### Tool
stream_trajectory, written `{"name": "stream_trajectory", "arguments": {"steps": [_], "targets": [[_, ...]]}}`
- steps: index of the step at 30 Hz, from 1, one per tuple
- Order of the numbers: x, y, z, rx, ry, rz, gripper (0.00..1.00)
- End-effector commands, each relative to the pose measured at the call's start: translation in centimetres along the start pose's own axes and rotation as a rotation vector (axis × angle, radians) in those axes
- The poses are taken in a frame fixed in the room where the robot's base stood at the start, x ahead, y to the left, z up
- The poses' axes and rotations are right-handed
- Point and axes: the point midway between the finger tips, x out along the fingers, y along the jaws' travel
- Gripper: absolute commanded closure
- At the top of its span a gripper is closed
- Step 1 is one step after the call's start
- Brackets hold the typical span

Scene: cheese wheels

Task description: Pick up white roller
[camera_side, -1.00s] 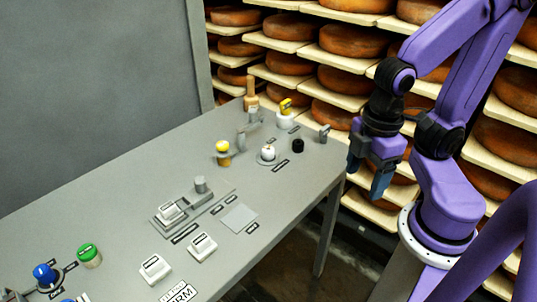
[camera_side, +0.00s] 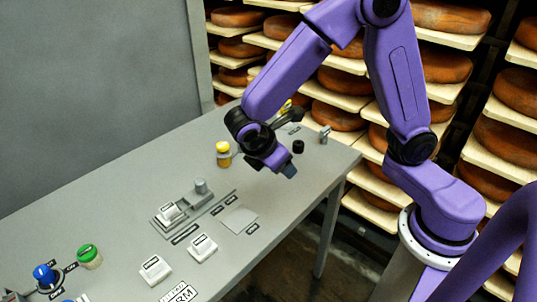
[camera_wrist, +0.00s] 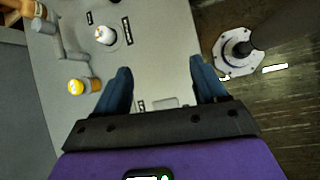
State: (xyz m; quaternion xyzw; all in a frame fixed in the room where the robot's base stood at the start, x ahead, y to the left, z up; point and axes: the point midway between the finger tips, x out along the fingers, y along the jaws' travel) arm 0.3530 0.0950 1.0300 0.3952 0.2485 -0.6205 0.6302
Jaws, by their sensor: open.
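A small white rounded piece (camera_wrist: 104,35) stands on a pale round base on the grey table, up and left of my fingers in the wrist view. I cannot tell for sure that it is the white roller. In the side view it is hidden behind my arm. My gripper (camera_wrist: 160,65) is open, with nothing between its blue fingers.
A yellow-capped piece (camera_side: 223,155) stands left of my gripper; it shows in the wrist view (camera_wrist: 78,87). A black knob (camera_side: 298,147) and grey post (camera_side: 325,135) stand behind. White blocks (camera_side: 202,246) and a green knob (camera_side: 89,254) lie forward. Cheese shelves back the table.

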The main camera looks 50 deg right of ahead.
Motion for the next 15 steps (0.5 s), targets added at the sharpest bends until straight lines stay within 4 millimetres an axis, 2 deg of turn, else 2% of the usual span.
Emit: {"name": "stream_trajectory", "arguments": {"steps": [3, 9, 15], "targets": [[1.4, 2.9, -2.0, -0.073, -0.125, 0.030, 0.29], [4.0, 7.2, -4.8, -0.194, -0.325, 0.072, 0.29], [6.3, 9.7, -6.7, -0.289, -0.474, 0.094, 0.29]]}}
